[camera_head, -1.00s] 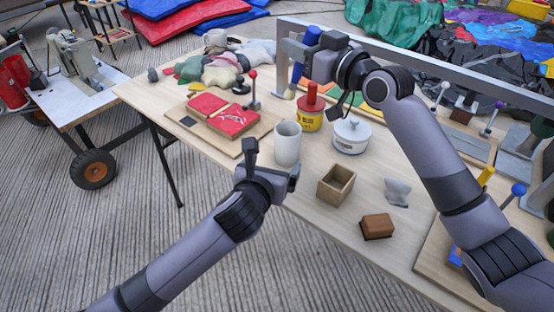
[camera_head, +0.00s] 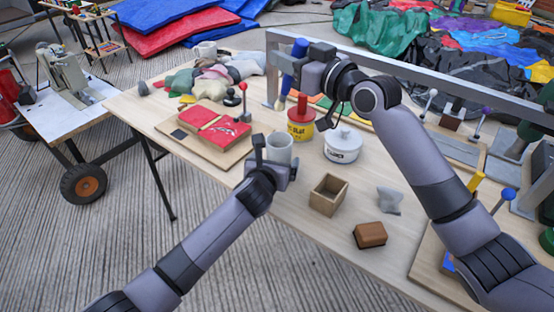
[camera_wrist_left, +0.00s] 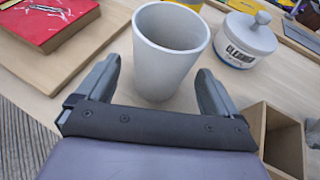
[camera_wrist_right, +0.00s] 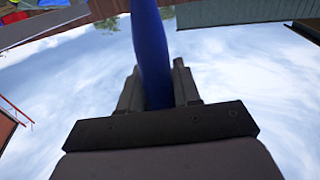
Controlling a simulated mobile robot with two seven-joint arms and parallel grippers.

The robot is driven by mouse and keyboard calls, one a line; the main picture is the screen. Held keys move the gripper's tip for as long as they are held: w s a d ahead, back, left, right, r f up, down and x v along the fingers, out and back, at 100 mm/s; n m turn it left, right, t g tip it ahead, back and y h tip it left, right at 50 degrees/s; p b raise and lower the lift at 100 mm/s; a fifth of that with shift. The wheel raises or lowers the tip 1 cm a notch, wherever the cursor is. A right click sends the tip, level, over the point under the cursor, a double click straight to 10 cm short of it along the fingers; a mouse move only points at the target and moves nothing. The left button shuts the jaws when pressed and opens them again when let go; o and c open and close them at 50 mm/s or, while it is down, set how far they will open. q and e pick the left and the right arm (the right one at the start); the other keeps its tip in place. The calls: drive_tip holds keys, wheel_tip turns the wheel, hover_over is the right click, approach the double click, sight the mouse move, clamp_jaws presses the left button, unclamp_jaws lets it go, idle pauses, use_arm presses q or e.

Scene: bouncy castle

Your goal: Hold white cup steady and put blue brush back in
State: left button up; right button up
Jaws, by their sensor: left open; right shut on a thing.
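The white cup (camera_head: 280,146) stands upright on the wooden table. It also shows in the left wrist view (camera_wrist_left: 171,52), where it looks empty. My left gripper (camera_head: 272,160) is open, with its two fingers (camera_wrist_left: 157,85) on either side of the cup's near part; I cannot tell whether they touch it. My right gripper (camera_head: 294,66) is shut on the blue brush (camera_head: 297,54), held above the table behind the cup, bristle end down. In the right wrist view the brush's blue handle (camera_wrist_right: 151,45) runs between the fingers.
A yellow tin with a red top (camera_head: 301,120) and a white lidded jar (camera_head: 343,145) stand right of the cup. A wooden box (camera_head: 328,195) and brown block (camera_head: 370,235) are nearer. A red book (camera_head: 222,130) lies left on a board. A grey metal frame (camera_head: 420,98) runs behind.

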use_arm(q)
drive_tip(key=shift+w+d+f, duration=0.2)
drive_tip(key=shift+w+f, duration=0.05)
drive_tip(key=shift+w, duration=0.35)
drive_tip(key=c, duration=1.2)
